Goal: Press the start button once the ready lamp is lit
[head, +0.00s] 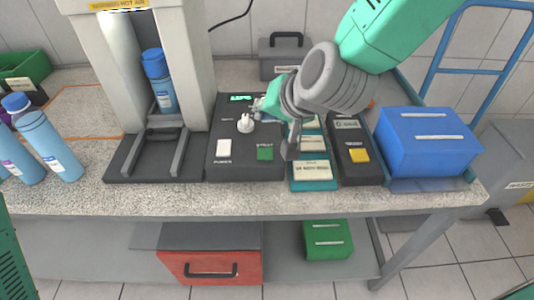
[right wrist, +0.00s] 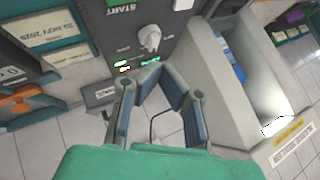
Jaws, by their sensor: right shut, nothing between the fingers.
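The dark control panel (head: 223,171) carries a green start button (head: 265,153), a white power switch (head: 223,148), a white knob (head: 246,124) and a lit green display (head: 241,98). In the right wrist view the panel appears upside down, with the START label (right wrist: 121,7) at the top edge and the knob (right wrist: 149,38) below it. Small lit lamps (right wrist: 122,67) show there beside the display; their labels are too small to read, so I cannot tell which is the ready lamp. My left gripper is out of view.
A blue bottle (head: 160,82) stands in the press left of the panel. A teal tray with labelled cards (head: 312,170), a dark box with a yellow button (head: 359,155) and a blue box (head: 427,142) are to the right. Blue bottles (head: 48,148) stand at far left.

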